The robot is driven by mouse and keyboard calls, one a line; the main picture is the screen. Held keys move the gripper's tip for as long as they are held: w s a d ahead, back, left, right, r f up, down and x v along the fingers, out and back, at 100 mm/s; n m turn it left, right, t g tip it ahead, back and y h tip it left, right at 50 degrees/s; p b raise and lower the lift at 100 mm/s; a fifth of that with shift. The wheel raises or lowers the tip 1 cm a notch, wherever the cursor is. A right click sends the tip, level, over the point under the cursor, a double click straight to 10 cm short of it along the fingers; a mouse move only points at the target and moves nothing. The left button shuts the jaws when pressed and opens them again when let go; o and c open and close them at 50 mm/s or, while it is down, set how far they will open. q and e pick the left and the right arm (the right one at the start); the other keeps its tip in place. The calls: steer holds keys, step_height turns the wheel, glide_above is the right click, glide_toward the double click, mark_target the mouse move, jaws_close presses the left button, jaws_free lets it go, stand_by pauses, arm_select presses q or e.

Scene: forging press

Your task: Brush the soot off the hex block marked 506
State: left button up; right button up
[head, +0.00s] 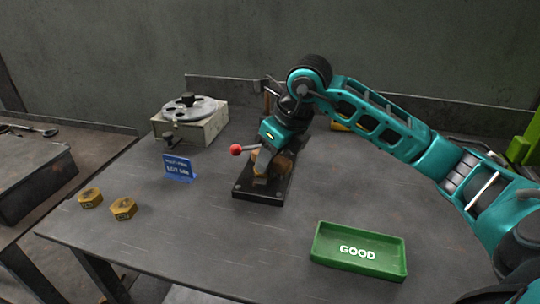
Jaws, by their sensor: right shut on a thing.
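My right gripper (265,150) reaches down over a black fixture (258,194) in the middle of the table. It is shut on a brownish thing (261,168), which looks like a hex block low over the fixture; the gripper partly hides it and no marking shows. Two yellow-brown hex blocks lie apart at the left, one farther left (90,197) and one nearer (123,208). Their dark top markings are too small to read, so I cannot tell which is 506. No brush can be made out clearly. My left gripper is out of view.
A red-knobbed lever (237,149) sticks out left of the fixture. A blue lot sign (178,168) stands left of it, before a pale box with a round disc (190,122). A green GOOD tray (358,251) lies front right. A yellow thing (340,124) is partly behind my arm.

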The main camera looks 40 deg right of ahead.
mark_target(258, 150)
steer(key=shift+w+a+p, duration=0.2)
steer(key=shift+w+p, duration=0.1)
steer(key=shift+w, duration=0.3)
steer(key=shift+w+a, duration=0.15)
steer(key=shift+w, duration=0.4)
steer(key=shift+w+a, duration=0.15)
steer(key=shift+w, duration=0.4)
steer(key=shift+s+d+b, duration=0.2)
steer(key=shift+s+d, duration=0.1)
steer(key=shift+s, duration=0.6)
steer(key=shift+s+d+b, duration=0.15)
steer(key=shift+s+d, duration=0.1)
steer(key=shift+s, duration=0.6)
steer(key=shift+w+a, duration=0.2)
steer(key=shift+w, duration=0.3)
steer(key=shift+w+a+p, duration=0.2)
steer(key=shift+w+p, duration=0.05)
steer(key=shift+w, duration=0.4)
steer(key=shift+w+a+p, duration=0.15)
steer(key=shift+w+p, duration=0.1)
steer(key=shift+w, duration=0.35)
